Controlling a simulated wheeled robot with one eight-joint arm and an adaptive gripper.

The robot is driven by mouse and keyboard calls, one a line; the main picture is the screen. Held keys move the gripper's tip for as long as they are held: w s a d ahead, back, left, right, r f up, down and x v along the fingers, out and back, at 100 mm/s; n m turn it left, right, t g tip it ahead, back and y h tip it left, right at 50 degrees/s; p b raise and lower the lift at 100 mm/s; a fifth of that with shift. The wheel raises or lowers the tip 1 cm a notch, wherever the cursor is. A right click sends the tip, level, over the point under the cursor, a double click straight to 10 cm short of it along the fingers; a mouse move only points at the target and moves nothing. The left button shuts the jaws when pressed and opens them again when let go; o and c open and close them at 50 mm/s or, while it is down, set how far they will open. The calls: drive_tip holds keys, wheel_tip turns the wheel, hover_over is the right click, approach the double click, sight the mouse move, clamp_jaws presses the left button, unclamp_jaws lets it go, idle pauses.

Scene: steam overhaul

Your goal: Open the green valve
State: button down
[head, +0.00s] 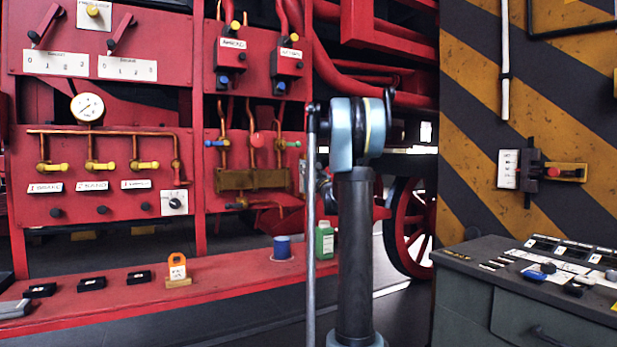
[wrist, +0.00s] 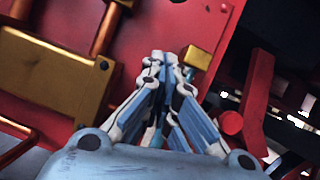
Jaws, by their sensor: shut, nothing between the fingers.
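The green valve (head: 292,143) is a small green handle on a copper pipe, on the right of the lower red panel in the head view. Its handle looks roughly level. I cannot make it out in the wrist view. My gripper (wrist: 165,60) is shut and empty in the wrist view, its fingertips close together in front of a red panel. A small brass block (wrist: 198,57) shows just right of the fingertips; I cannot tell whether they touch. In the head view my arm's upright hides most of the gripper.
A red-handled valve (head: 257,140) and a blue-handled valve (head: 214,143) are left of the green one, above a brass block (head: 250,179). A red shelf (head: 225,284) carries a green bottle (head: 324,239) and a blue cylinder (head: 282,247). A grey console (head: 465,305) stands at right.

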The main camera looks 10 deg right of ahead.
sight(291, 144)
drive_tip(key=shift+w+a+r, duration=0.1)
drive_tip(key=shift+a+r, duration=0.1)
drive_tip(key=shift+r, duration=0.55)
drive_tip(key=shift+w+a+r, duration=0.1)
drive_tip(key=shift+a+r, duration=0.05)
drive_tip(key=shift+r, duration=0.65)
drive_tip(key=shift+w+a+r, duration=0.1)
drive_tip(key=shift+a+r, duration=0.1)
drive_tip(key=shift+r, duration=0.55)
drive_tip(key=shift+a+r, duration=0.1)
drive_tip(key=shift+a, duration=0.05)
